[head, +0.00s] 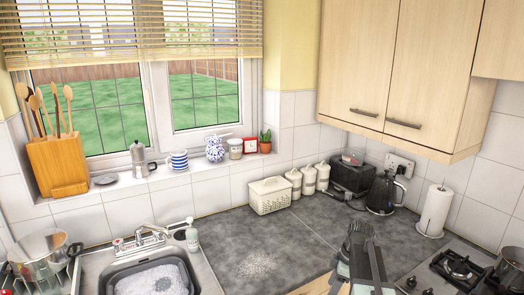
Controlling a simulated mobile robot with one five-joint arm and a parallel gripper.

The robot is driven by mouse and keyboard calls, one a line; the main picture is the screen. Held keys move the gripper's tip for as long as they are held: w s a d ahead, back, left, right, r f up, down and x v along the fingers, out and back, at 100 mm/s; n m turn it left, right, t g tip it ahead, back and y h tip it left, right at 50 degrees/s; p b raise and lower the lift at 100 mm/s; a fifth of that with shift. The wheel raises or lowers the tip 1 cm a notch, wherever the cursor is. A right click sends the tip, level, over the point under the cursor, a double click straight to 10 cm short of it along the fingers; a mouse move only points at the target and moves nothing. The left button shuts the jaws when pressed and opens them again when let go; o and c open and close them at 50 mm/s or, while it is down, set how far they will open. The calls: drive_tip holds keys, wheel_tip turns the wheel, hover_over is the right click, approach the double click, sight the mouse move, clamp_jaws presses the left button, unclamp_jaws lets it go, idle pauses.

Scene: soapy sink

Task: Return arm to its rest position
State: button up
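My arm rises from the bottom edge, right of centre, in the head view, in front of the dark worktop (215,230). Its dark end, my gripper (359,232), points up and away and appears over the worktop between the sink and the hob. The fingers are small and overlap the arm, so I cannot tell whether they are open or shut. No held object can be made out. The sink (192,258) is at the lower left with white foam (152,281) in its basin.
A tap (150,235) and soap bottle (191,236) stand behind the sink. A cream basket (270,196), white canisters (308,180), black kettle (383,192) and paper roll (434,208) line the back. The hob (437,284) is at right. Cupboards (400,70) overhang. The middle worktop is mostly clear.

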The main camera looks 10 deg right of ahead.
drive_tip(key=s+a+m+h, duration=0.1)
drive_tip(key=s+a+m, duration=0.1)
drive_tip(key=a+m, duration=0.2)
drive_tip(key=s+a+f+m+h, duration=0.1)
drive_tip(key=s+a+m, duration=0.2)
drive_tip(key=a, duration=0.5)
drive_tip(key=s+a+f+m+h+b, duration=0.1)
drive_tip(key=s+a+m, duration=0.1)
drive_tip(key=a+m, duration=0.3)
drive_tip(key=shift+s+a+m, duration=0.15)
drive_tip(key=shift+a+m, duration=0.25)
drive_tip(key=shift+a, duration=0.05)
drive_tip(key=c, duration=0.4)
drive_tip(key=shift+d, duration=0.1)
